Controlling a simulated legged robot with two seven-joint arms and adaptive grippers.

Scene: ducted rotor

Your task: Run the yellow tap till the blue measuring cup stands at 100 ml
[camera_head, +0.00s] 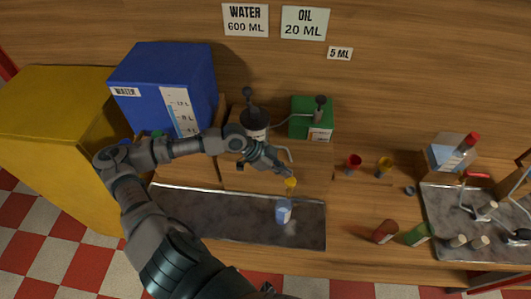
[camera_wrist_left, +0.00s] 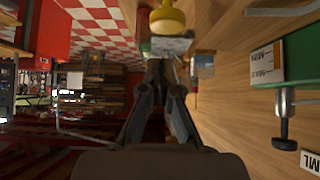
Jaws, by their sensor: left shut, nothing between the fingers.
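The yellow tap (camera_head: 290,182) sits above the front edge of the wooden bench, and its yellow knob (camera_wrist_left: 167,18) is large at the top of the left wrist view. The blue measuring cup (camera_head: 283,211) stands on the grey tray (camera_head: 230,213) just below the tap; its level cannot be read. My left gripper (camera_head: 288,173) is shut and empty, its tips close behind the tap; contact cannot be told. In the left wrist view its fingers (camera_wrist_left: 158,68) come together below the knob. My right gripper is not in view.
A blue water tank (camera_head: 165,75) and a yellow block (camera_head: 50,140) stand left. A dark canister (camera_head: 255,122) and green oil box (camera_head: 310,118) stand behind my arm. Red (camera_head: 353,163) and yellow (camera_head: 384,166) small cups are to the right. A second tray (camera_head: 440,215) holds several parts.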

